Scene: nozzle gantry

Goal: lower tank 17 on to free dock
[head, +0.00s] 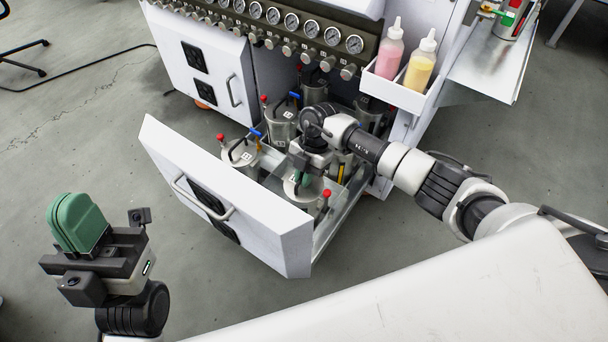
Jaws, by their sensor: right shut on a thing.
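My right gripper (302,184) reaches down into the pulled-out drawer (225,198) and is shut on the top of a steel tank (309,191) near the drawer's front right end. Its green fingers are partly hidden by the wrist. I cannot read a number on this tank, nor tell whether its base is raised. A second steel tank (239,154) with a red knob and a blue lever stands in the drawer to the left. My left gripper (79,222) is over the floor at lower left, pointing up, its green fingers together and empty.
More tanks (282,124) stand behind, inside the cabinet below a row of gauges (272,15). A white bin (394,88) with pink and yellow bottles hangs at the right. The drawer's tall front panel and handle (203,203) face the open floor.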

